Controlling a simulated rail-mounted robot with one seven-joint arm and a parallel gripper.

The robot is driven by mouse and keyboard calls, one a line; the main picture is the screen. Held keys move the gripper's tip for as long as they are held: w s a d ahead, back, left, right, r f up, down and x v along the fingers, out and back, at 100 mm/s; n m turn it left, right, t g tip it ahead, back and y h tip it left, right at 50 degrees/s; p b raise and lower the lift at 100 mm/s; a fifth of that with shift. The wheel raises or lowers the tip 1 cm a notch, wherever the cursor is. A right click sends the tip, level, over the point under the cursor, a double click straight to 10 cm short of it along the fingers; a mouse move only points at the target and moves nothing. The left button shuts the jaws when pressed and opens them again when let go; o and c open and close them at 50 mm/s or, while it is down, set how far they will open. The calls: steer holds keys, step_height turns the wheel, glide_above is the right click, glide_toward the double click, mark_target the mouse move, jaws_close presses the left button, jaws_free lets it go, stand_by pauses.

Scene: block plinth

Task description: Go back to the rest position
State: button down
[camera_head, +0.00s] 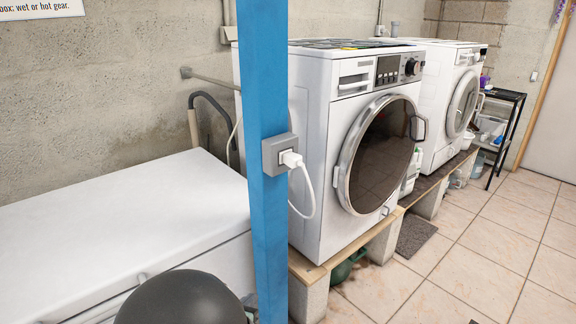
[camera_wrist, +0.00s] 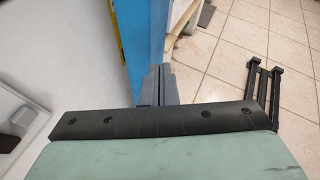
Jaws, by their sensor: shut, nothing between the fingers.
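My gripper (camera_wrist: 160,78) shows in the wrist view as two dark grey fingers together beyond a black bar and a pale green housing. It is shut and nothing shows between the fingers. Its fingers appear close to the blue post (camera_wrist: 140,35), with the white surface on the left and the tiled floor on the right. I cannot tell whether they touch the post. The head view does not show the fingers. A dark rounded part at its bottom edge appears to be mine.
The blue post (camera_head: 262,90) carries a grey socket with a white plug (camera_head: 290,160). A white chest (camera_head: 120,215) stands on the left. A front washer (camera_head: 310,150) and a rear washer (camera_head: 440,120) stand on a block plinth. Open tiled floor (camera_head: 460,260) lies at right.

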steer(key=s+d+r+m+g+h+p, duration=0.1)
steer(key=s+d+r+m+g+p, duration=0.35)
steer(key=d+r+m, duration=0.4)
steer(key=s+d+r+m+g+h+p, duration=0.1)
steer(key=s+d+r+m+g+p, duration=0.35)
steer(key=d+m, duration=0.7)
steer(key=s+d+r+m+g+y+p, duration=0.2)
steer(key=s+d+r+m+y+p, duration=0.2)
steer(key=s+r+m+y, duration=0.3)
steer(key=s+d+r+m, duration=0.1)
steer(key=s+r+m, duration=0.3)
steer(key=r+m, duration=0.1)
steer(key=shift+s+m+g, duration=0.3)
steer(key=shift+m+g, duration=0.1)
steer(key=shift+f, duration=0.1)
